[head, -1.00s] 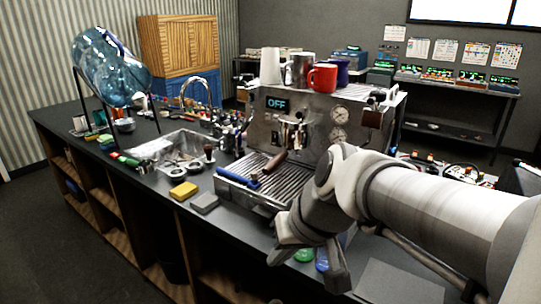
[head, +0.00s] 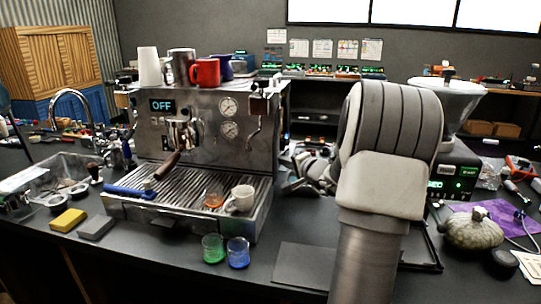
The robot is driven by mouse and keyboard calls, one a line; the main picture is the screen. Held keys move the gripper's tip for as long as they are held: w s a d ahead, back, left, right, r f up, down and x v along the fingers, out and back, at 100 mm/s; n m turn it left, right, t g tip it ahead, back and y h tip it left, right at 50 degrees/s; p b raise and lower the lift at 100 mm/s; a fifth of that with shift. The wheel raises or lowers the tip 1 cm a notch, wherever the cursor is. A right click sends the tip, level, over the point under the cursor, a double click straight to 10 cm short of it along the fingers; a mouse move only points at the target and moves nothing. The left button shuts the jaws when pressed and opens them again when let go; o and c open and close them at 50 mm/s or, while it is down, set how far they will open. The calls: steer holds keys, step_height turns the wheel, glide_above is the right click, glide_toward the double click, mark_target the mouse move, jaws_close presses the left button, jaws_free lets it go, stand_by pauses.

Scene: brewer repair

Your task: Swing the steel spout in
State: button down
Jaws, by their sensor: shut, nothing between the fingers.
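The steel espresso machine (head: 205,143) stands on the dark counter, its display reading OFF. A thin steel spout (head: 257,128) hangs at the right of its front, below a dark knob. It slants down and left over the drip tray's right side. A curved steel tap (head: 72,95) rises behind the sink at the left. My gripper (head: 290,187) is shut and empty, low beside the machine's right side. It is to the right of the spout and apart from it in the picture. My arm's large links hide part of the area behind it.
A white cup (head: 240,199) and a small amber glass (head: 213,199) stand on the drip tray (head: 170,200). Green (head: 213,248) and blue (head: 238,252) glasses stand in front. Several mugs sit on top. A grinder (head: 455,165) stands at right.

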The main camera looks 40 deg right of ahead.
steer(key=s+d+f+m+h, duration=0.2)
steer(key=s+d+m+h, duration=0.15)
steer(key=d, duration=0.65)
glide_toward(288, 148)
steer(key=w+d, duration=0.2)
steer(key=d, duration=0.1)
steer(key=shift+w+a+f+p, duration=0.2)
steer(key=shift+w+a, duration=0.25)
steer(key=shift+w, duration=0.3)
steer(key=shift+w+a+f+p, duration=0.2)
steer(key=shift+w+a, duration=0.25)
steer(key=shift+w, duration=0.35)
steer(key=shift+d, duration=0.2)
